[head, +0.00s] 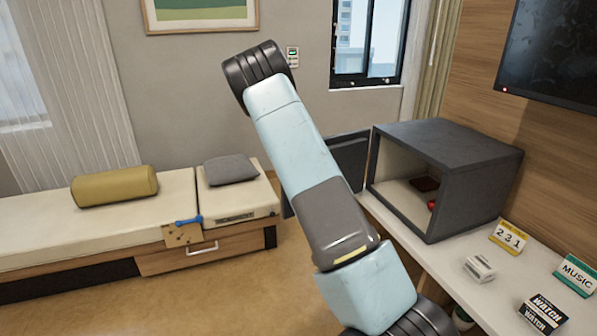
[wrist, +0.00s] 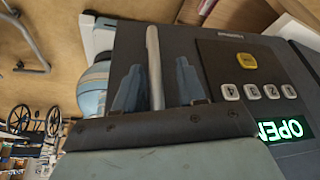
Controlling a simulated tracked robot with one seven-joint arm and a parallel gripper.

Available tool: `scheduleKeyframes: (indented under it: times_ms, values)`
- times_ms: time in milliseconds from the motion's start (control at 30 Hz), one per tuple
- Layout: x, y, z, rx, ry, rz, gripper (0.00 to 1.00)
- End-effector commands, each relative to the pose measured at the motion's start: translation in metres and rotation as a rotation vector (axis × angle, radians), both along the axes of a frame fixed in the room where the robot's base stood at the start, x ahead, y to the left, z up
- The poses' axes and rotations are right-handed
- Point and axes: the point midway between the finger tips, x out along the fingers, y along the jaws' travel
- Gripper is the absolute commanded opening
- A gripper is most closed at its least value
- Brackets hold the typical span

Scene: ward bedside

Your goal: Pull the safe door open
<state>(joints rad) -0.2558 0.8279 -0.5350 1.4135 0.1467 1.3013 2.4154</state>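The dark grey safe (head: 455,185) stands on the white counter, its front open to the left. Its door (head: 349,160) is swung well out to the left, partly hidden behind my arm. Inside lie a dark brown item (head: 425,184) and something small and red (head: 432,205). In the wrist view the door's face (wrist: 220,60) shows a keypad with a yellow button and a green display reading OPEN. A pale bar handle (wrist: 154,60) stands between the two blue fingers of my gripper (wrist: 158,66). The fingers are apart, with visible gaps to the handle. The head view hides my gripper.
On the counter (head: 450,283) are a 231 card (head: 507,236), a small white block (head: 479,268), a MUSIC box (head: 576,274) and a WATCH box (head: 542,315). A cushioned bench (head: 60,225) stands at left. Open floor (head: 240,300) lies between.

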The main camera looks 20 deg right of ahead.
Motion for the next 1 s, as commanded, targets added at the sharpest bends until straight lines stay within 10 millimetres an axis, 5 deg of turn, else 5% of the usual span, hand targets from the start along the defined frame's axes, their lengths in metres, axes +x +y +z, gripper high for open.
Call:
scheduleKeyframes:
  times_ms: [367, 1000]
  values:
    - [0.004, 0.004, 0.008, 0.002, -0.002, 0.003, 0.4]
    - [0.043, 0.023, 0.11, 0.001, -0.002, 0.002, 0.4]
